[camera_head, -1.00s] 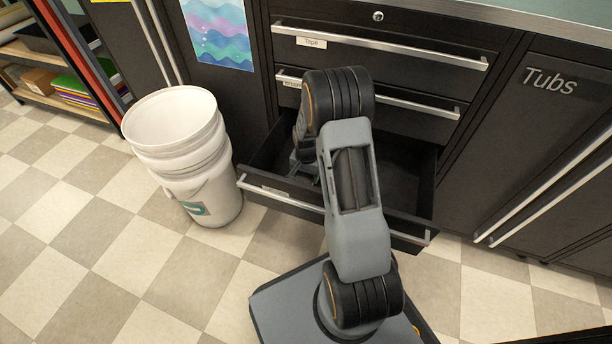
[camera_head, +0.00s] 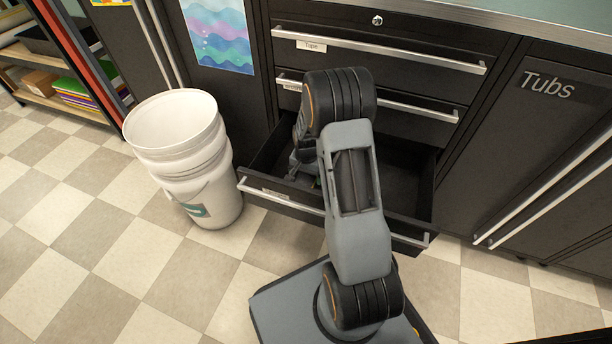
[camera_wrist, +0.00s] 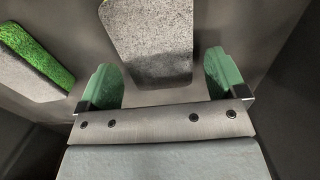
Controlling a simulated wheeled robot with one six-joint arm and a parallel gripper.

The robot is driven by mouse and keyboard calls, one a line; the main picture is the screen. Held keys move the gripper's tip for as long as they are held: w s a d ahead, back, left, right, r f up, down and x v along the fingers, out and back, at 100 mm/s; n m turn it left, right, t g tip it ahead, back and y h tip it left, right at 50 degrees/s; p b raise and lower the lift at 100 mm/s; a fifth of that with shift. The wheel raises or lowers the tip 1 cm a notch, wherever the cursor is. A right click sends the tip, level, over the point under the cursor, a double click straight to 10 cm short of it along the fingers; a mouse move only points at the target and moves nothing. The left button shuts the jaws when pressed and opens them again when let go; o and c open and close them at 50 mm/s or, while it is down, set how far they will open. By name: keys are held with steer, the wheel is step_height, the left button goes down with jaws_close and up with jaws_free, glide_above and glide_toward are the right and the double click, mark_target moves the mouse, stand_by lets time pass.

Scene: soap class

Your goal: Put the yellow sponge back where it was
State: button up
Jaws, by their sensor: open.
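My gripper (camera_wrist: 162,78) is open inside the drawer, its two green fingertips apart with nothing held. A grey-topped block (camera_wrist: 150,40), like a sponge seen from its scouring side, lies ahead of and partly between the fingertips in the wrist view. Its foam colour barely shows, so I cannot tell whether it is the yellow sponge. A second sponge (camera_wrist: 35,58) with a grey face and bright green foam lies to the left. The open bottom drawer (camera_head: 408,222) shows in the head view. There my arm hides much of its inside.
A white bucket (camera_head: 185,160) stands on the floor left of the drawer. The closed drawer marked Tape (camera_head: 400,55) and another closed drawer are above. The Tubs cabinet (camera_head: 545,130) is at right. A shelf (camera_head: 60,80) stands at far left. The drawer's right part looks clear.

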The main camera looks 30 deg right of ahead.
step_height(320, 180, up, 10)
steer(key=p, duration=0.4)
step_height(320, 180, up, 11)
steer(key=n+t, duration=0.1)
steer(key=n, duration=0.3)
glide_above(306, 177)
steer(key=s+a, duration=0.5)
steer(key=s+a+r+n+t, duration=0.1)
steer(key=s+a+r+n, duration=0.1)
steer(key=s, duration=0.4)
steer(key=s+a+r+n, duration=0.3)
steer(key=s+r, duration=0.1)
steer(key=s, duration=0.2)
steer(key=shift+a+n+t, duration=0.3)
steer(key=shift+t, duration=0.1)
steer(key=shift+r, duration=0.15)
